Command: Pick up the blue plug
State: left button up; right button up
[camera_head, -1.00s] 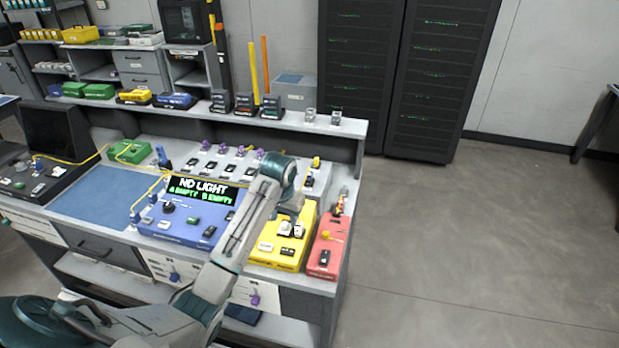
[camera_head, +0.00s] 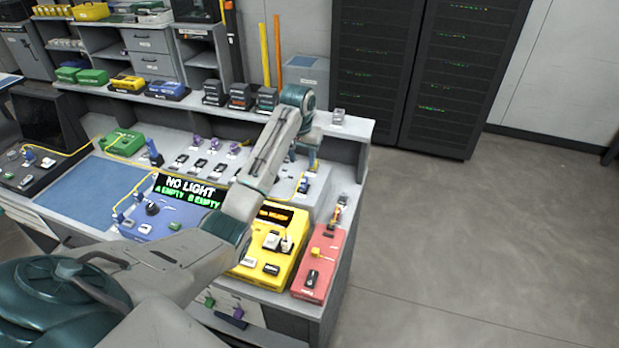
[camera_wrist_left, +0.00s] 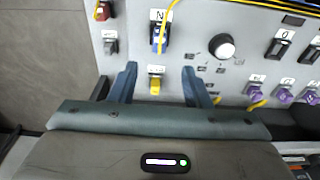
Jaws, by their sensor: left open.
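A blue plug (camera_wrist_left: 161,40) sits upright on the grey panel in the left wrist view, with a yellow cable running from its top and a label with a letter behind it. It appears small in the head view (camera_head: 303,186), at the right end of the grey panel. My left gripper (camera_head: 303,160) is open and empty above that end. In the left wrist view its two blue fingers (camera_wrist_left: 160,78) stand apart, short of the blue plug, with a small yellow piece (camera_wrist_left: 155,86) seen between them. My right gripper is not in view.
The yellow box (camera_head: 250,268) and the red box (camera_head: 322,262) stand in front of the grey panel. Open floor lies right of the bench.

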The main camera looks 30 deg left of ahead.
aim_at(303, 179)
pick_arm(q)
jog(key=f, duration=0.2)
jog(key=f+p, duration=0.1)
jog(key=shift+s+f, duration=0.25)
jog(key=shift+w+f+p, duration=0.1)
jog(key=shift+f+p, duration=0.2)
jog(key=shift+f, duration=0.05)
jog(key=f, duration=0.1)
jog(key=f+p, duration=0.2)
jog(key=shift+w+f, duration=0.25)
jog(key=shift+f, duration=0.65)
grip_shut()
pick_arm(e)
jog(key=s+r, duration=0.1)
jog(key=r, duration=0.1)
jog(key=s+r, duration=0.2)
